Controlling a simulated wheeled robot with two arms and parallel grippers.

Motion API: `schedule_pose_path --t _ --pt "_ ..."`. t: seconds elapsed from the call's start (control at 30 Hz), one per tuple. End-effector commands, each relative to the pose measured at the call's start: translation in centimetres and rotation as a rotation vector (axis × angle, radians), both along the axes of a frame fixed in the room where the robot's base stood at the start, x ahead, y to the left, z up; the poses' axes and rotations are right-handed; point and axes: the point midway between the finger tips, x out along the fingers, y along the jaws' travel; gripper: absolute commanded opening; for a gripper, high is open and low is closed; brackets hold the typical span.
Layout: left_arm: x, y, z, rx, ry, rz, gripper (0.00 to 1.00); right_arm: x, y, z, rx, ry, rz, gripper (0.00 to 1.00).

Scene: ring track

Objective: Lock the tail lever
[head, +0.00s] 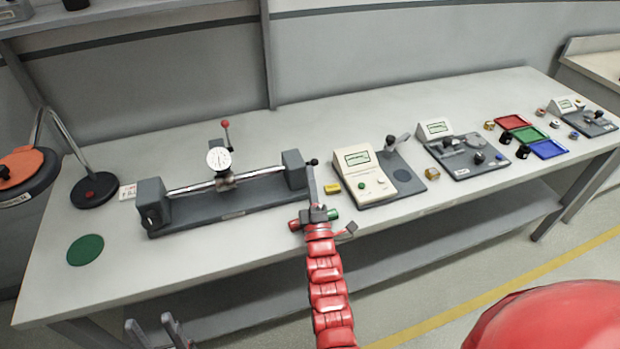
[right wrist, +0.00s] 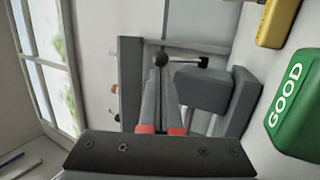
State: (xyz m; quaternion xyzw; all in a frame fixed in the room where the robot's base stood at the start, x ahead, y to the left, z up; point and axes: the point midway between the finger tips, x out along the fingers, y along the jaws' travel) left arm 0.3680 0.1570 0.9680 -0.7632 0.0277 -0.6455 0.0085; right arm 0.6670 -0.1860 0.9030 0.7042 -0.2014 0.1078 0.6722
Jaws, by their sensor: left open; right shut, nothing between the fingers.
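The measuring fixture (head: 225,208) lies along the bench, with a round dial gauge (head: 219,158) on its bright rod. The tail block (head: 294,168) is its right end, also seen in the right wrist view (right wrist: 203,88). A short tail lever with dark knobs (right wrist: 203,62) shows above that block in the wrist view. My right gripper (head: 311,172) is shut and empty beside the tail block. Its fingertips (right wrist: 160,72) are at a black knob; I cannot tell whether they touch. My left gripper (head: 152,330) is open at the lower left, in front of the bench, apart from the fixture.
A tester with a display (head: 362,178) stands to the right. A green disc (head: 85,250) and lamp base (head: 95,190) are at the left.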

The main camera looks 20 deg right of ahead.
Motion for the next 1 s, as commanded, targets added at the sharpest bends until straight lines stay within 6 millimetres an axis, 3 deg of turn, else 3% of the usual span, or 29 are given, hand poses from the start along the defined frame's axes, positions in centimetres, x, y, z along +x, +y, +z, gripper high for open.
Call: schedule_pose_path --t 0.67,0.87,1.0 --pt "0.0 0.0 1.8 0.0 0.0 0.0 0.5 0.4 0.1 1.4 -0.006 0.115 0.0 0.0" --pt "0.0 0.0 3.4 0.0 0.0 0.0 0.5 0.8 0.2 2.4 -0.009 0.202 0.002 0.0" --pt "0.0 0.0 5.5 0.0 0.0 0.0 0.5 1.4 0.2 3.7 -0.015 0.304 0.002 0.0"
